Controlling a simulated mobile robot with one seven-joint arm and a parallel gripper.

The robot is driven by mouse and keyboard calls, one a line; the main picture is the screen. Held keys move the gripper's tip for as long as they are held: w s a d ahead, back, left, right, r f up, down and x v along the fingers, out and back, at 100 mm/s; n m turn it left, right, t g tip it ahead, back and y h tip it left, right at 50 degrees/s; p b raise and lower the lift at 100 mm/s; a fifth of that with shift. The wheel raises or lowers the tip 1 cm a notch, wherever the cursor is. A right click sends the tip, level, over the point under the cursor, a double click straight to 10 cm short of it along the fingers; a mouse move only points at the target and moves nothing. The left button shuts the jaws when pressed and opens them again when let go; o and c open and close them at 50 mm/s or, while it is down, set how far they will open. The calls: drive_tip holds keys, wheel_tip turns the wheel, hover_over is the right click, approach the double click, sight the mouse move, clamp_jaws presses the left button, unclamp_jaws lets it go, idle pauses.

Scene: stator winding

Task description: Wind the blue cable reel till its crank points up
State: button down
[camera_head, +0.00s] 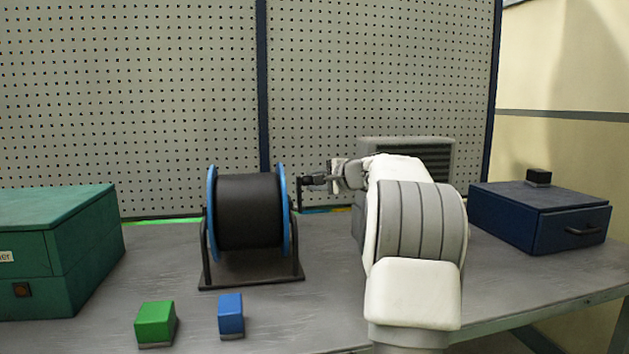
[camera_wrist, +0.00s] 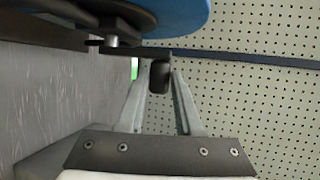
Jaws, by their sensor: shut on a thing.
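The blue cable reel (camera_head: 282,215) has blue rims and a wide black drum (camera_head: 249,211), and sits in a dark stand on the table. One blue rim also shows at the top of the wrist view (camera_wrist: 178,14). The crank is on the reel's right side, with its black handle (camera_head: 308,181) sticking out to the right near the rim's upper half. My gripper (camera_head: 320,180) reaches in from the right and is shut on this handle. In the wrist view the handle (camera_wrist: 159,77) sits between the two fingers. The crank arm's exact angle is hard to tell.
A green cube (camera_head: 154,322) and a blue block (camera_head: 230,315) lie in front of the reel. A green box (camera_head: 60,250) stands at left, a dark blue drawer box (camera_head: 540,212) with a small black block (camera_head: 538,177) at right. A pegboard (camera_head: 380,70) rises behind.

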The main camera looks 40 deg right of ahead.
drive_tip(key=shift+f, duration=1.25)
drive_tip(key=c, duration=0.6)
unclamp_jaws()
drive_tip(key=shift+w, duration=0.1)
drive_tip(key=v, duration=0.6)
drive_tip(key=p+v, duration=0.1)
drive_tip(key=v, duration=0.4)
drive_tip(key=r+v, duration=0.1)
drive_tip(key=v, duration=0.5)
drive_tip(key=shift+d+r+p, duration=0.15)
drive_tip(key=shift+p, duration=0.25)
